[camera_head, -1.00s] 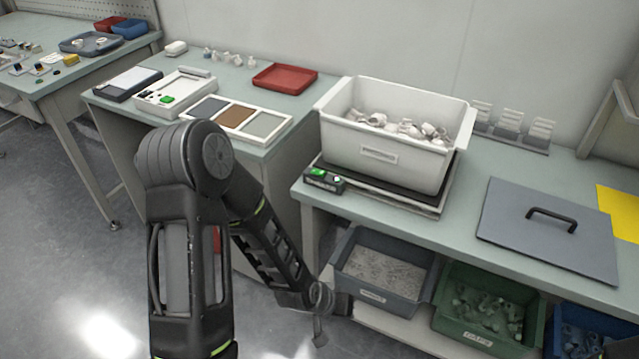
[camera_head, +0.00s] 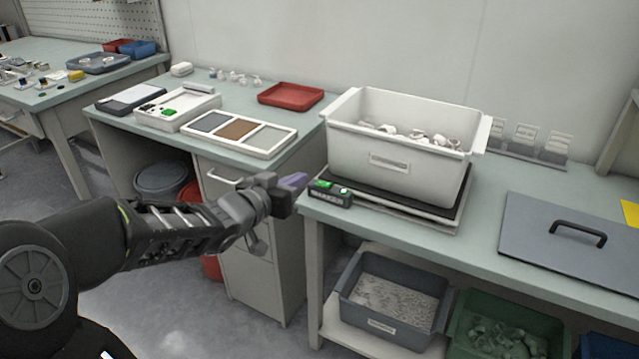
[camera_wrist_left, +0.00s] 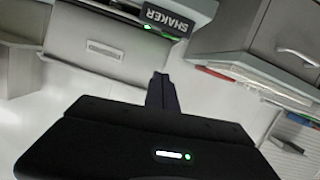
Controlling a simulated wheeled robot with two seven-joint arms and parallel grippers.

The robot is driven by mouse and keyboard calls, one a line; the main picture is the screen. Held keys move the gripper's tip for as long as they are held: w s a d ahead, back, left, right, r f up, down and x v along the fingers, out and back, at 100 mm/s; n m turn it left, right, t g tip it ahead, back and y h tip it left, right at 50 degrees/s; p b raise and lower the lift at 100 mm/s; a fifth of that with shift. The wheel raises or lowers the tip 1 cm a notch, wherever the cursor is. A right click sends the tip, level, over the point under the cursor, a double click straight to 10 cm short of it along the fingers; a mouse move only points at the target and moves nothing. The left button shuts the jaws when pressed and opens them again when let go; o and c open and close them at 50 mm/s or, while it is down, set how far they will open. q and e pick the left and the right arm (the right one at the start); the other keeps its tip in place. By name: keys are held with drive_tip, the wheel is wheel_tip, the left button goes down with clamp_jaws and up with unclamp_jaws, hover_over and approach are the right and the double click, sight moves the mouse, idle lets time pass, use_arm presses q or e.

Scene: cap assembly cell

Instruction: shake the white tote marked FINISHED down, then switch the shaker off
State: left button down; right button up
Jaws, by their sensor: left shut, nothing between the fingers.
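The white tote (camera_head: 410,165) sits upright on the dark plate of the shaker (camera_head: 400,200), at the left end of the right bench. It holds loose white parts. The label on its front is too small to read. The shaker's control box (camera_head: 331,194) is at the bench's front left corner, with a green light showing. In the left wrist view the box (camera_wrist_left: 165,17) reads SHAKER and shows a green light. My left gripper (camera_head: 293,181) is shut and empty just left of the box, apart from it. Its fingers (camera_wrist_left: 161,88) point toward the box. My right gripper is not in view.
A grey lid with a handle (camera_head: 575,240) lies on the bench to the right. A grey bin (camera_head: 385,318) and a green bin (camera_head: 500,335) stand on the shelf below. The left bench holds a red tray (camera_head: 290,96) and a three-part tray (camera_head: 237,134).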

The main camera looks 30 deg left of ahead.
use_arm(q)
drive_tip(key=shift+w, duration=0.1)
drive_tip(key=b, duration=0.2)
hover_over(324, 184)
drive_tip(key=f+v, duration=0.1)
drive_tip(key=v, duration=0.2)
wheel_tip(324, 184, down, 2)
drive_tip(key=shift+w+d+f+b, duration=0.15)
drive_tip(key=shift+f+b, duration=0.1)
drive_tip(key=shift+f, duration=0.35)
drive_tip(key=shift+w+d+f+b, duration=0.1)
drive_tip(key=shift+f+b, duration=0.15)
drive_tip(key=shift+f, duration=1.2)
